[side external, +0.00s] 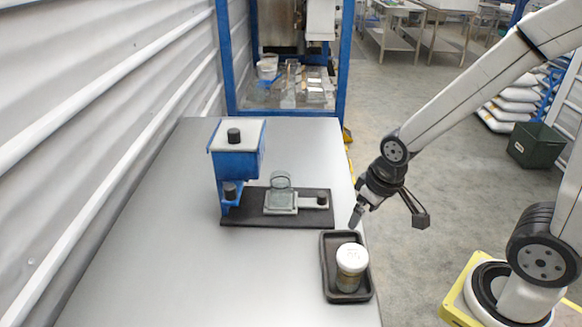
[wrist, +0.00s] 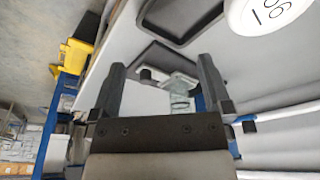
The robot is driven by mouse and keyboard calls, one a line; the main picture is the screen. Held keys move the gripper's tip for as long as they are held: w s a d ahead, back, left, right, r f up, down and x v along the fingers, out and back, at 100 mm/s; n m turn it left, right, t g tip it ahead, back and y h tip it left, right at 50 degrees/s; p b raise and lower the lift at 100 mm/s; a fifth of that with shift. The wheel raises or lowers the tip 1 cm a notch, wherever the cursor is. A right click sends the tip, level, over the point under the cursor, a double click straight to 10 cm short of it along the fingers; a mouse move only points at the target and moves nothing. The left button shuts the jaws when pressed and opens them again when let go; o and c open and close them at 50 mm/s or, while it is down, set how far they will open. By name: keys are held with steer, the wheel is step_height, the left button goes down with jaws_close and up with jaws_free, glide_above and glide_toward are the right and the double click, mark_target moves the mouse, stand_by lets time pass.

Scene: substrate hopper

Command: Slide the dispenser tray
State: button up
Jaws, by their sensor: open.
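The dispenser has a blue hopper (side external: 236,160) with a white lid and black knob, standing on a black base plate (side external: 245,217). Its pale sliding tray (side external: 306,203) lies on the plate with a dark knob (side external: 322,199) at its right end. A clear glass jar (side external: 281,184) stands on the tray. My gripper (side external: 388,217) is open and empty, to the right of the knob, just beyond the table's right edge. In the wrist view, the gripper (wrist: 161,63) shows the tray (wrist: 179,79), its knob (wrist: 147,74) and the glass jar (wrist: 181,100) between the fingers.
A white-lidded jar (side external: 351,260) stands in a black holder (side external: 329,240) at the table's right edge, near my gripper. The lid (wrist: 265,12) shows close in the wrist view. A corrugated wall bounds the left; the table's left and front are clear.

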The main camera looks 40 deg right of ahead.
stand_by(0.3)
steer(key=shift+w, duration=0.1)
steer(key=c, duration=0.3)
steer(key=m+g, duration=0.3)
steer(key=m, duration=0.1)
glide_above(323, 194)
steer(key=shift+w+f, duration=0.1)
steer(key=shift+f, duration=0.1)
steer(key=shift+c, duration=0.2)
steer(key=shift+f, duration=3.9)
jaws_close()
